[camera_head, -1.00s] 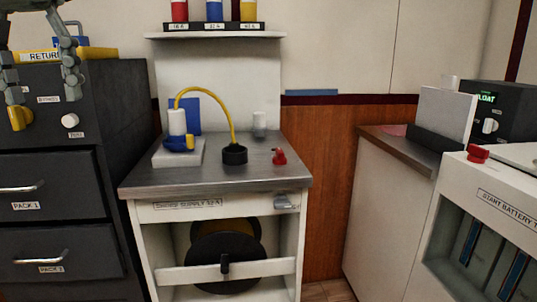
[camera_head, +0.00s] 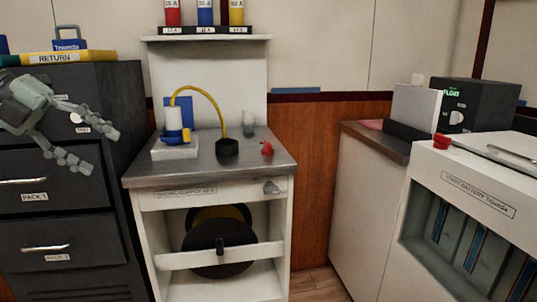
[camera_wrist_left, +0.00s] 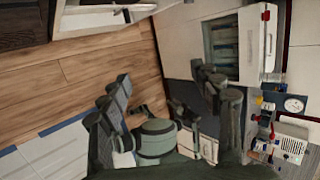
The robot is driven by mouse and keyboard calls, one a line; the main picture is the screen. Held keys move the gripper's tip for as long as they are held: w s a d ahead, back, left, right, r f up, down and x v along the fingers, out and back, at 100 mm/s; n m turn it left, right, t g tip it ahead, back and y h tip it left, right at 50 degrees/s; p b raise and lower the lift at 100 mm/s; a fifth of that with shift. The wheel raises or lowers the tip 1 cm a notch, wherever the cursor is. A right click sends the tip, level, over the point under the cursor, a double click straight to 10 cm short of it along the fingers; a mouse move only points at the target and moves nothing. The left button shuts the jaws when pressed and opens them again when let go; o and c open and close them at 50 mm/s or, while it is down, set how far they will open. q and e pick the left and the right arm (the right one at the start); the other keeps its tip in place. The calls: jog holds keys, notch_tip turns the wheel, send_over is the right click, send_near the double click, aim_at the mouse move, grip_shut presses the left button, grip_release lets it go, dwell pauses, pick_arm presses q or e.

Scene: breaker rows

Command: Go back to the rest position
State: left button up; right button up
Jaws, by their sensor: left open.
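My left gripper (camera_head: 100,150) is at the left of the head view, in front of the dark cabinet (camera_head: 115,90). Its two grey fingers are spread apart and point right, with nothing between them. The upper finger passes close in front of a white knob (camera_head: 76,118) in this view; I cannot tell whether they touch. In the left wrist view, the fingers (camera_wrist_left: 163,78) are also apart and empty, with the wooden floor (camera_wrist_left: 85,75) beyond. My right gripper is in neither view.
A metal-topped cart (camera_head: 210,166) holds a yellow cable (camera_head: 212,101) and a red item (camera_head: 267,148). A shelf (camera_head: 205,38) with coloured cylinders is above it. A white battery cabinet (camera_head: 470,195) stands at right. Floor shows between (camera_head: 320,284).

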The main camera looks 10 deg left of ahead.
pick_arm(q)
jog(key=w+a+f+n+t, duration=0.3)
jog(key=f+n+t, duration=0.2)
jog(key=f, duration=0.2)
jog(key=w+a+f+n+t, duration=0.3)
jog(key=w+f+n+t, duration=0.15)
jog(key=f+n, duration=0.2)
jog(key=s+a+f+n+y, duration=0.25)
jog(key=f+n+y, duration=0.2)
jog(key=f, duration=0.45)
jog(key=s+a+f+n+y, duration=0.1)
jog(key=s+f+n+y, duration=0.3)
jog(key=f, duration=0.5)
jog(key=s+d+f+n+g+y+p, duration=0.1)
jog(key=s+d+f+n+g, duration=0.15)
jog(key=s+f, duration=0.35)
jog(key=s+d+f+n+g+y, duration=0.2)
jog(key=s+d+f+n, duration=0.15)
jog(key=f, duration=0.55)
jog(key=s+d+f+n+g+h, duration=0.2)
jog(key=s+d+f+g, duration=0.5)
jog(key=s+d, duration=0.7)
notch_tip(320, 180, down, 2)
jog(key=shift+f+n+h, duration=0.1)
jog(key=shift+n+h, duration=0.25)
jog(key=shift+n, duration=0.55)
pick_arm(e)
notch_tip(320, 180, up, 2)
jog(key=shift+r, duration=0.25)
